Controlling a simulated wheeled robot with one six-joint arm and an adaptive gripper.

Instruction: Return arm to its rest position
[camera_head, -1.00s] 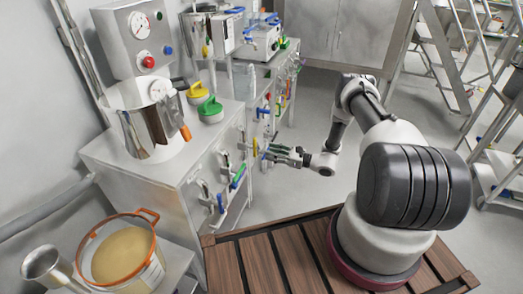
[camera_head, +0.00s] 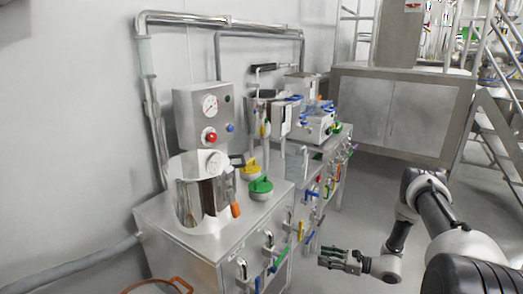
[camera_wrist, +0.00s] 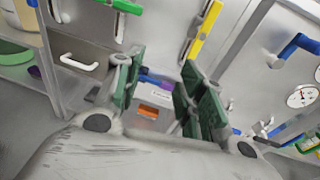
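My gripper (camera_head: 340,262) hangs in front of the steel cabinets, at the lower right of the head view. In the wrist view its two green-padded fingers (camera_wrist: 160,88) stand apart with nothing held between them. The arm is bent, with its elbow raised to the right of the gripper. In the wrist view a yellow handle (camera_wrist: 202,30) and a green handle (camera_wrist: 120,6) on the cabinet front lie beyond the fingers. I cannot tell the exact distance to them.
A steel cabinet (camera_head: 190,247) carries a steel pot (camera_head: 203,200) and yellow and green knobs. A second bench with equipment stands behind it. A large steel cabinet (camera_head: 393,110) is at the back, with a ladder at right. Grey floor (camera_head: 375,195) is clear between them.

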